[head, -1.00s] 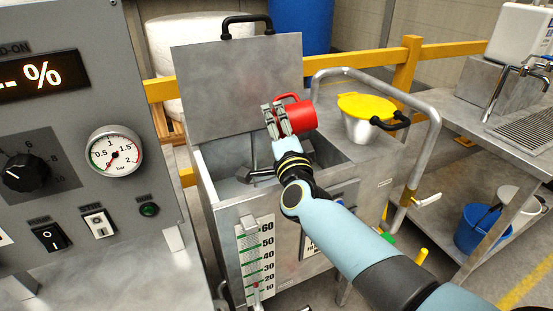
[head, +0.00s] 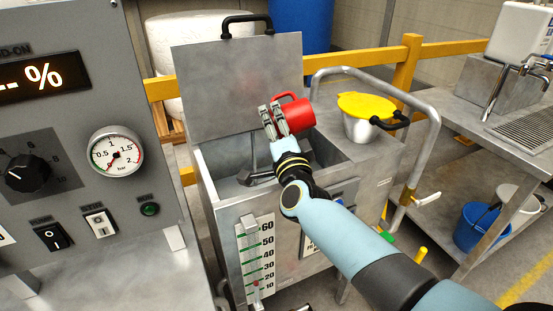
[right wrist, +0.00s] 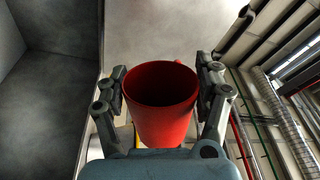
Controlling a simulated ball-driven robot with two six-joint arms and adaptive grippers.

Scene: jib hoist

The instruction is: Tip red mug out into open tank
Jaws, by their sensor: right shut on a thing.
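The red mug (head: 295,114) is held by my right gripper (head: 272,121) above the open tank (head: 222,165), near the tank's right side. In the head view the mug looks tilted. In the right wrist view the mug (right wrist: 162,105) sits between the two fingers of the gripper (right wrist: 162,100), which are shut on it, and its open mouth faces the camera. The inside looks dark and its contents cannot be made out. The tank's metal lid (head: 238,84) stands raised at the back. A stirrer shaft shows inside the tank. My left gripper is out of view.
A metal pot with a yellow lid (head: 366,104) stands on the shelf right of the tank. A bent metal rail (head: 433,130) runs around that side. A control panel (head: 75,120) with a gauge stands at left. A steel bench (head: 465,90) is at right.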

